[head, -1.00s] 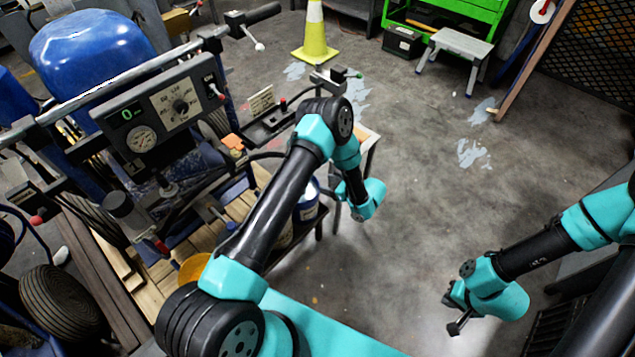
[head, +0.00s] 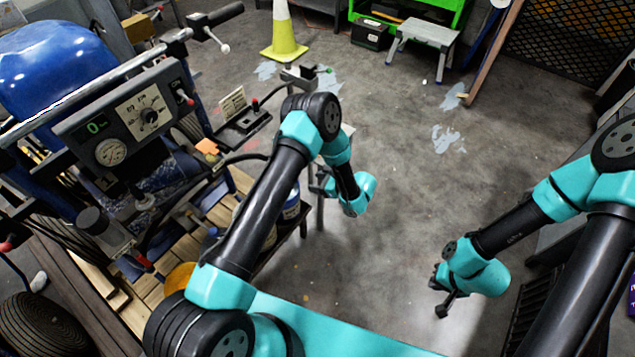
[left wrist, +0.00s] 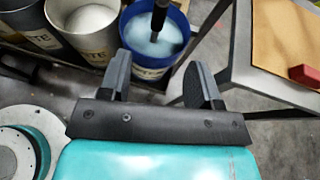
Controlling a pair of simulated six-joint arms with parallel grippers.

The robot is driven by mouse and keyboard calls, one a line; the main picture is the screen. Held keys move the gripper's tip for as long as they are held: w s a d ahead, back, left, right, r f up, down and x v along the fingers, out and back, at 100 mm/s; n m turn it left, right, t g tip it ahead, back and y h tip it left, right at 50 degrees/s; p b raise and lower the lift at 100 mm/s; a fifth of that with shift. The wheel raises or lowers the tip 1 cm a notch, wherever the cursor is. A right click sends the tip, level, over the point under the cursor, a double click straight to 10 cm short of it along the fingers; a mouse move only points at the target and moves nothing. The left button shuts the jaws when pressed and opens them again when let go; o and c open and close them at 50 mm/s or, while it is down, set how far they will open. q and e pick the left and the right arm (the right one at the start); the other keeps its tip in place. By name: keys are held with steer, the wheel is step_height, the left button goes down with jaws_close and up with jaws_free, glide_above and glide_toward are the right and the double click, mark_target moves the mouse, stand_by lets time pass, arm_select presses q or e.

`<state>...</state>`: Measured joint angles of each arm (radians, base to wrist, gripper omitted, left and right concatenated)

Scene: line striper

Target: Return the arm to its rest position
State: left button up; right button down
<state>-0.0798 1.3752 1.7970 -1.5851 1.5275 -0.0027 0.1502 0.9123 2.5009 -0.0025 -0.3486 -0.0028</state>
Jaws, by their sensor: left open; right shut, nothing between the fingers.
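My left arm reaches up from the bottom of the head view and bends down over the floor beside the striper machine. Its gripper (head: 325,184) is small and partly hidden there. In the left wrist view the left gripper (left wrist: 161,82) is open, its two dark fingers apart with nothing held between them. Beyond the fingers stands a blue bucket (left wrist: 150,70) of pale paint with a dark rod in it. My right arm comes in from the right, and its gripper (head: 440,298) is shut and empty above bare floor.
The striper's control panel (head: 128,118) and blue tank (head: 55,70) fill the left. A yellow cone (head: 284,38), a grey step stool (head: 424,42) and a green shelf (head: 405,8) stand at the back. The middle floor is clear, with pale paint patches.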

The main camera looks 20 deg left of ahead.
arm_select(q)
steer(key=s+f+n+g+h, duration=0.3)
steer(key=s+n+g+h, duration=0.7)
steer(key=s, duration=0.9)
steer(key=s+r+n+t+h, duration=0.5)
steer(key=r+n+t+h, duration=0.2)
steer(key=n+t, duration=0.2)
steer(key=shift+s+a+n, duration=0.35)
steer(key=shift+n, duration=0.65)
